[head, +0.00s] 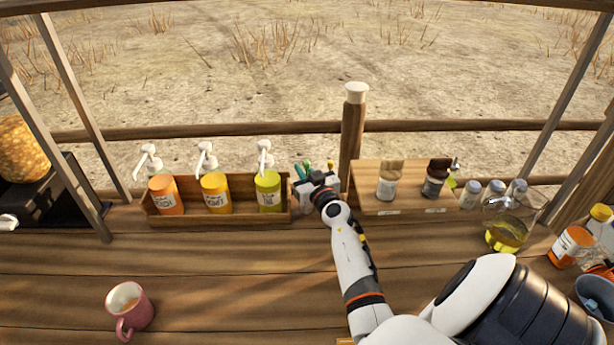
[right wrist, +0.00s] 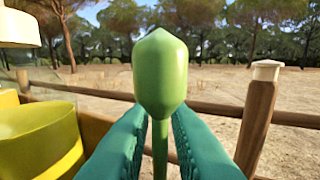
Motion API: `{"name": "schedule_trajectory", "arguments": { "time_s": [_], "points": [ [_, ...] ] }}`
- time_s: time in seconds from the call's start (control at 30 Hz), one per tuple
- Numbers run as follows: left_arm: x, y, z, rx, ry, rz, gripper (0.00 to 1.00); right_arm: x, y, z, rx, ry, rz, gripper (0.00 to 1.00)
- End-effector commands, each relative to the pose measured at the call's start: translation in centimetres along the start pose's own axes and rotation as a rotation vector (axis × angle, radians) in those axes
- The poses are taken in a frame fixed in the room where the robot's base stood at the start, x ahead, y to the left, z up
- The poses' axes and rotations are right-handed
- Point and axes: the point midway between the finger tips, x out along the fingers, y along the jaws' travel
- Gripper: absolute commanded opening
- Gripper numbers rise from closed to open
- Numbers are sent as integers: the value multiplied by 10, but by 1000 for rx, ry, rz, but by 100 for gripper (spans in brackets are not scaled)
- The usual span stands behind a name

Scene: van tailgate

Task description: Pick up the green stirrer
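The green stirrer (right wrist: 160,75) stands upright in the right wrist view, its rounded light-green head close in front of the camera. Its thin stem runs down between the two teal fingers of my right gripper (right wrist: 160,130). The fingers stand one on each side of the stem, with a narrow gap visible, so the gripper looks open around it. In the head view my right gripper (head: 318,185) is over the pale stirrer holder (head: 304,197) and hides much of it. Green stirrer tops (head: 308,168) show there; which one is between the fingers is unclear. My left gripper is out of view.
A wooden box (head: 180,218) with orange, yellow and lime pump bottles stands just left of the holder. A pink mug (head: 130,310) stands front left. The middle counter is clear.

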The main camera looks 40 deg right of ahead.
Motion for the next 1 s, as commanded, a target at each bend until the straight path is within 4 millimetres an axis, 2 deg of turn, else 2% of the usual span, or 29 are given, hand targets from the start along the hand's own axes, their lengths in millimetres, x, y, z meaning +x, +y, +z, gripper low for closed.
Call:
{"name": "schedule_trajectory", "arguments": {
  "time_s": [0.03, 0.1, 0.53, 0.67, 0.83, 1.0],
  "points": [
    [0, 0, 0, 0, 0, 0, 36, 0, 0, 0, 0, 0, 0, 7],
    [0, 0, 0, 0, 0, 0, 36, 0, 0, 0, 0, 0, 0, 0],
    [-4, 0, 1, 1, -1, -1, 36, 0, 0, 4, 1, 0, 0, 0],
    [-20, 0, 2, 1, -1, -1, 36, 0, 1, 25, 3, -3, -1, 0],
    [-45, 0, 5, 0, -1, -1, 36, 0, 1, 62, 5, -3, -1, 0],
    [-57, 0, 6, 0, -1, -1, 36, 0, 0, 88, 3, -2, 0, 0]
  ]
}}
